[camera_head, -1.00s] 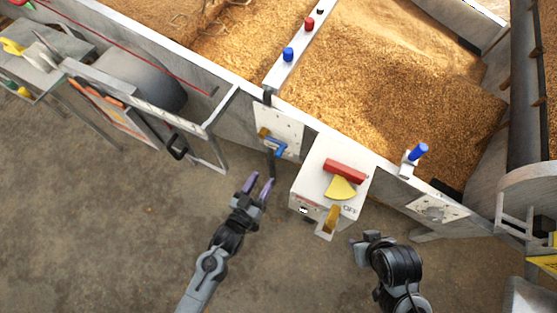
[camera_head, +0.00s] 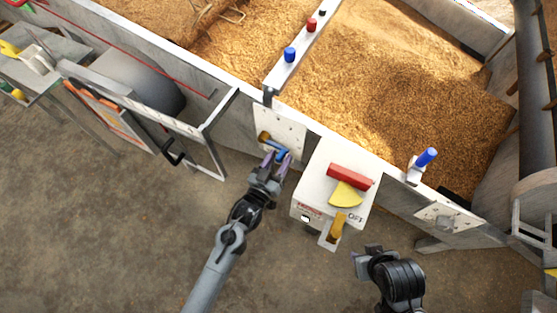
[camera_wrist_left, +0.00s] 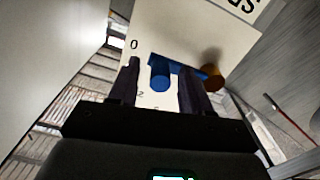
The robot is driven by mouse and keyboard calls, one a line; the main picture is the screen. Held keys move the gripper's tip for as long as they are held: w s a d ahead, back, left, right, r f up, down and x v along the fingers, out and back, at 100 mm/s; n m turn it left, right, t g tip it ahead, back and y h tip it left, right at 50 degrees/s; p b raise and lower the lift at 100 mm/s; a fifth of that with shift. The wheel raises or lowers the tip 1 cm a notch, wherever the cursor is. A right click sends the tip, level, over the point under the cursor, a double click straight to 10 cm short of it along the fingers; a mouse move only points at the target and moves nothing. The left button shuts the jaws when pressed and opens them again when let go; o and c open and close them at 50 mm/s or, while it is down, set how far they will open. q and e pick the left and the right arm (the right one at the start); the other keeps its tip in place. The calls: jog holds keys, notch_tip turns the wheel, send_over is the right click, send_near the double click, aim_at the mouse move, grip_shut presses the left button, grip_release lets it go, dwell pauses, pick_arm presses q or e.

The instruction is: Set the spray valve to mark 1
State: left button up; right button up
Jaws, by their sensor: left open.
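The spray valve's blue handle (camera_head: 279,150) and its brass part (camera_head: 264,137) are on a white plate (camera_head: 288,124) on the trough's near wall. My left gripper (camera_head: 276,160) is open at the handle. In the left wrist view, the downturned end of the blue handle (camera_wrist_left: 160,78) lies between the two dark fingers, with gaps visible; whether either touches cannot be told. The brass part (camera_wrist_left: 213,78) is to the right. Marks "0" and "2" show on the plate (camera_wrist_left: 180,30); mark 1 is not visible. My right gripper (camera_head: 362,257) is low at the right, its jaw opening unclear.
A white control box (camera_head: 320,180) with a red handle, yellow sector and "OFF" label stands just right of my left gripper. An open metal frame (camera_head: 215,140) is to the left. A blue-handled lever (camera_head: 426,158) is at the right. The floor in front is clear.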

jog(key=shift+a, duration=0.1)
pick_arm(q)
grip_shut()
dwell(0.3)
